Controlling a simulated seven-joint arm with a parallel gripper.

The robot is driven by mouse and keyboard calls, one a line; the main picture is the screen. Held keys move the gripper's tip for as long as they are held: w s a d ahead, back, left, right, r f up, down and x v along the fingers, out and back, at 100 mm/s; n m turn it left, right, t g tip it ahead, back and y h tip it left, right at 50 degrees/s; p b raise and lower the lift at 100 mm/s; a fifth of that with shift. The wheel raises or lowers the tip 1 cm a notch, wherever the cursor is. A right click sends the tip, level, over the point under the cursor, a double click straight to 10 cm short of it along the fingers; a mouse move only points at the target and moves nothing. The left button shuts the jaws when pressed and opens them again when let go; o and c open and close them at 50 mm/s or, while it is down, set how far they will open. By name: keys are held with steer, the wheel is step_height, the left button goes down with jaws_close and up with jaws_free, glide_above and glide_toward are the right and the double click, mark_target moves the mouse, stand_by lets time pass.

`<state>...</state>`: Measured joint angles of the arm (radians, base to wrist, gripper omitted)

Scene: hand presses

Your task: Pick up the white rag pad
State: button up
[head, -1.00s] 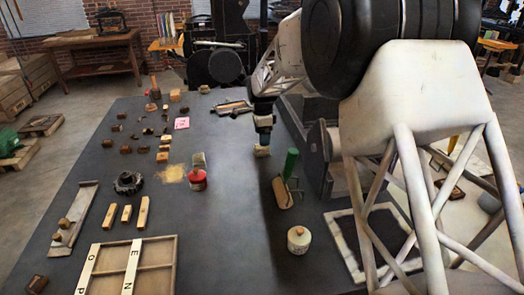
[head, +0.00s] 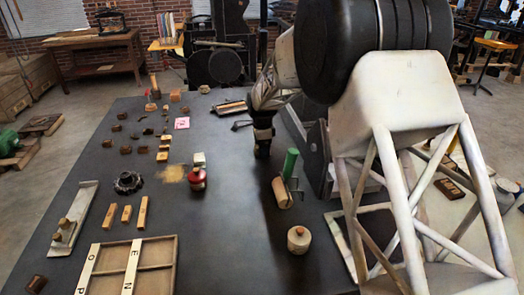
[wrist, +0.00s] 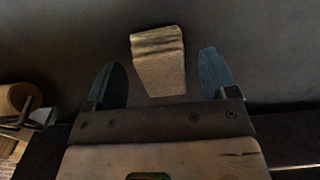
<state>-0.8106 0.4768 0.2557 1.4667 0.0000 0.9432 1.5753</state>
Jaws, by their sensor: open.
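The white rag pad (wrist: 158,62) lies on the dark table top in the wrist view, looking beige, with folded ridges at its far end. My gripper (wrist: 161,78) is open, one finger on each side of the pad with a visible gap to each. In the head view my gripper (head: 262,153) points down low over the table's right part, and the pad is hidden behind it. I cannot tell how far the fingertips are above the table.
A brayer with a green handle (head: 290,162) lies close by to the right; its roller shows in the wrist view (wrist: 18,100). A dark press stands to the right. The table (head: 235,235) is clear between.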

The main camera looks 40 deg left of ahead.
steer(key=shift+f, duration=0.2)
steer(key=shift+c, duration=0.4)
steer(key=c, duration=0.9)
steer(key=shift+r, duration=5.05)
